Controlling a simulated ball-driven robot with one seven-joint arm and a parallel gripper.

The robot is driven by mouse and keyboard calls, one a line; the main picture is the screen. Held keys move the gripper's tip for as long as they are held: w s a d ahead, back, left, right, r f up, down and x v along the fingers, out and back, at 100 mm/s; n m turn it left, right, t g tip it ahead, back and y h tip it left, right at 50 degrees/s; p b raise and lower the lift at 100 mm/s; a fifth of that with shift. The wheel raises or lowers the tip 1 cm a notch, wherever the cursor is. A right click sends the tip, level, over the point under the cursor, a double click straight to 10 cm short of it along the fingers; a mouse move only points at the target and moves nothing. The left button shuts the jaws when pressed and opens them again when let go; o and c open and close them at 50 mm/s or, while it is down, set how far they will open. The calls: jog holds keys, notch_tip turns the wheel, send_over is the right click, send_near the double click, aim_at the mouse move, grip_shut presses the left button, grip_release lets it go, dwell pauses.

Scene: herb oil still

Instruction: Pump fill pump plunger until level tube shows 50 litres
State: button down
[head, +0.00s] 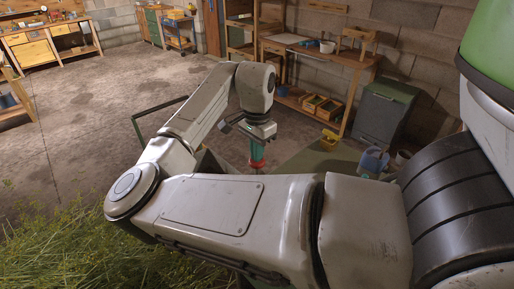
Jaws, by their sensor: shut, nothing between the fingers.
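My gripper (257,148) is near the middle of the head view, at the end of my arm and pointing down. Its teal fingers look shut and hold nothing that I can see. A small red part (257,164) shows right under the fingertips. It may be the top of the fill pump plunger, but it is too small to be sure, and I cannot tell whether the fingers touch it. My forearm hides what is below it. I cannot make out the level tube or its reading.
Cut green herbs (60,245) fill the lower left. A green-grey surface (318,160) lies right of the gripper, with a blue container (374,160) beyond. A wooden workbench (330,52) and a dark bin (384,115) stand behind. The concrete floor (85,110) at left is open.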

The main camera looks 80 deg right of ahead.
notch_tip(320, 180, up, 3)
jog(key=shift+f+p, duration=0.2)
jog(key=shift+p, duration=0.7)
jog(key=shift+f+b, duration=1.45)
jog(key=shift+f, duration=1)
jog(key=shift+r+p, duration=2.95)
jog(key=shift+r, duration=3.4)
